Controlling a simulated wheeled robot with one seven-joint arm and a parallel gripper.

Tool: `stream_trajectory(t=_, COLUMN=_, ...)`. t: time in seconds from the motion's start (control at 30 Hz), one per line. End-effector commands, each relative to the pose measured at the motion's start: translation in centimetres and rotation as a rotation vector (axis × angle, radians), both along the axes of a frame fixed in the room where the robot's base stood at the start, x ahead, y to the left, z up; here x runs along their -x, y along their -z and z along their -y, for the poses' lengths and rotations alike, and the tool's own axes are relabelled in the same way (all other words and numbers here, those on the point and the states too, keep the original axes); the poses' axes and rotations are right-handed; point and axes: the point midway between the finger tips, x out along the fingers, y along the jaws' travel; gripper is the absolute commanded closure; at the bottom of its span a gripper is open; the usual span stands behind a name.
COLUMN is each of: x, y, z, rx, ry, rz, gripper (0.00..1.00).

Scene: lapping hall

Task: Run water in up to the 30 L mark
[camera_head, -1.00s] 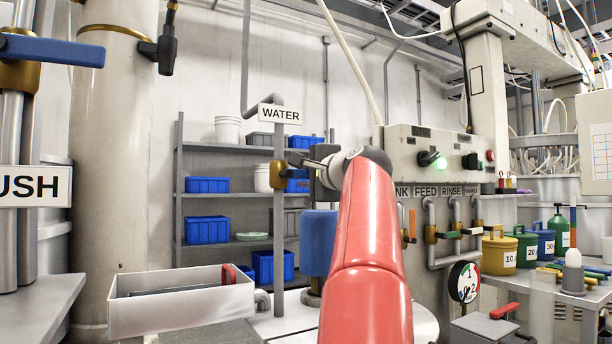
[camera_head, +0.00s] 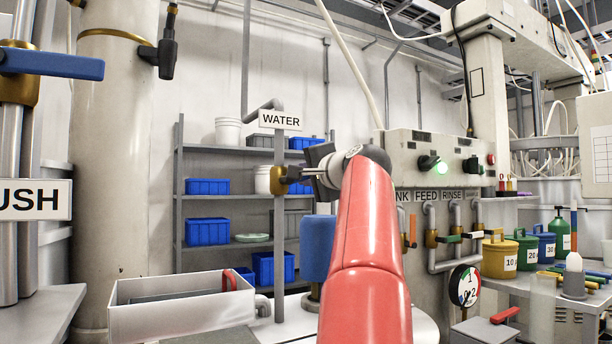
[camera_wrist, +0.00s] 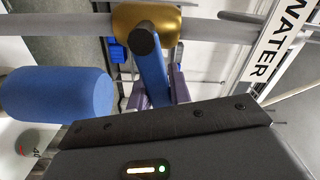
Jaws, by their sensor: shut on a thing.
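The WATER sign (camera_head: 280,120) is on a grey standpipe with a brass valve (camera_head: 279,180). In the wrist view the brass valve body (camera_wrist: 146,18) sits on a pale pipe, and a blue lever (camera_wrist: 152,72) with a dark round end extends from it. My gripper (camera_head: 300,174) is at this valve. In the wrist view my gripper (camera_wrist: 158,92) is shut on the blue lever, its purple-grey fingers beside it. The lever's grip is mostly hidden in the head view. I see no 30 L mark and no water level or stream.
A blue cylinder (camera_head: 317,248) stands behind my arm, close under the valve. A white open tray (camera_head: 180,308) is at the lower left. A round dial (camera_head: 465,285) is right of my arm. Labelled FEED and RINSE valves (camera_head: 430,238) line the machine. Shelves with blue bins (camera_head: 207,231) stand behind.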

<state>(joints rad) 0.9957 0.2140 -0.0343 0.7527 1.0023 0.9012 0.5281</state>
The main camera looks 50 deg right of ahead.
Motion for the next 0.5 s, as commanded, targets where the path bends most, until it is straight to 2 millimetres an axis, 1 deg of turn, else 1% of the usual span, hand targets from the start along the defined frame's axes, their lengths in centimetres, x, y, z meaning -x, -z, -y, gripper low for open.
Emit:
stream_trajectory(t=0.07, x=-0.03, y=0.07, z=-0.02, rx=0.000, ry=-0.002, rz=-0.001, gripper=1.00)
stream_trajectory(t=0.1, x=-0.03, y=0.07, z=-0.02, rx=-0.001, ry=-0.002, rz=-0.001, gripper=0.76)
stream_trajectory(t=0.23, x=-0.01, y=0.07, z=-0.01, rx=-0.002, ry=-0.001, rz=-0.001, gripper=0.59)
stream_trajectory(t=0.5, x=0.05, y=0.05, z=-0.01, rx=-0.002, ry=0.000, rz=0.001, gripper=0.58)
